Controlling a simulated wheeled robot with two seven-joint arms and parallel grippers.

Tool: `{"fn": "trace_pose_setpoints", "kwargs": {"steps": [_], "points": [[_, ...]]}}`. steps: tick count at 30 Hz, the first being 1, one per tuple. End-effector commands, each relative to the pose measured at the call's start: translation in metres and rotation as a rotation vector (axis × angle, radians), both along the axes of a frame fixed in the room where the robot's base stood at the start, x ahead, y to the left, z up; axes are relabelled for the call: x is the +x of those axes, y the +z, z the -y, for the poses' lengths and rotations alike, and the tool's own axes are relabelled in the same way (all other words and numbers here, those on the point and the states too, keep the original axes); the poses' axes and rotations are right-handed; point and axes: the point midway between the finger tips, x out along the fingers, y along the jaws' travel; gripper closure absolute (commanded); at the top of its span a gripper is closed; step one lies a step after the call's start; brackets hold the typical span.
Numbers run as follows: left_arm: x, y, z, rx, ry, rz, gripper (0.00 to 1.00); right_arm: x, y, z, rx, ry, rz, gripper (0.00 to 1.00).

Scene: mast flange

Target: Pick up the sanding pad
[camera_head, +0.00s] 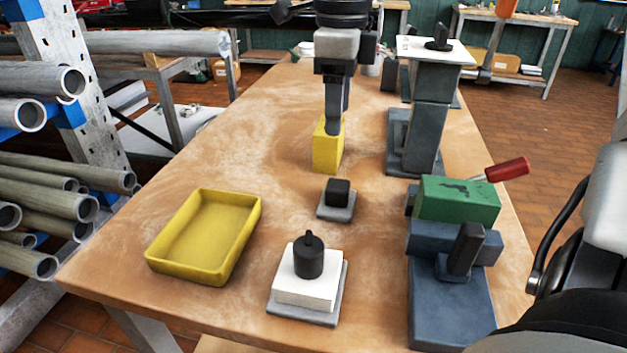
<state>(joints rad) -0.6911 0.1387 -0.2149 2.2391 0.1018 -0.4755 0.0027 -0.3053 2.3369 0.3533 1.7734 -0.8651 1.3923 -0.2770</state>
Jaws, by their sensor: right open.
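The small flat grey pad with a black block grip (338,194) lies mid-table and best fits the sanding pad, though I cannot be sure. A white block with a black knob (308,272), on a grey plate, sits nearer the front. My right gripper (340,130) hangs fingers down from the top centre, open. Its fingers overlap the top of a yellow block (327,156) in the picture; I cannot tell whether they touch it. The fingers end above the grey pad in the picture, clear of it. My left gripper is not in view.
A yellow tray (160,265) stands empty at the left. A blue vise (450,315) with a green block (458,200) and a red-handled tool (508,170) fills the right. Behind it a tall grey stand (425,125) carries a white plate (436,50). Pipes rack at the far left.

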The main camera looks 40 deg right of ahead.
Motion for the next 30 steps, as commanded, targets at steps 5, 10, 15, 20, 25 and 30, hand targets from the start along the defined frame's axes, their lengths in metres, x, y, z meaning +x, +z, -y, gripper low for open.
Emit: {"fn": "trace_pose_setpoints", "kwargs": {"steps": [5,10,15,20,25,30], "points": [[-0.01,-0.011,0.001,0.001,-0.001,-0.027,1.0,-0.001,-0.041,0.0,0.001,0.002,-0.006,0.38],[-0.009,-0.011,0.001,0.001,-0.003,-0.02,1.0,-0.001,-0.075,0.0,0.001,0.002,-0.006,0.38],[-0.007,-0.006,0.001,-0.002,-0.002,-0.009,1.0,0.0,-0.092,0.0,0.001,0.001,-0.002,0.38],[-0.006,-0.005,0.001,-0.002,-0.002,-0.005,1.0,0.0,-0.103,0.002,0.0,0.0,-0.004,0.38],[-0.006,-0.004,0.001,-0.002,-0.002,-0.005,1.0,0.003,-0.128,0.006,0.001,0.0,-0.007,0.38],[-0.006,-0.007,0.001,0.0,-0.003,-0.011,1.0,0.003,-0.145,0.006,0.001,0.0,-0.003,0.38]]}}
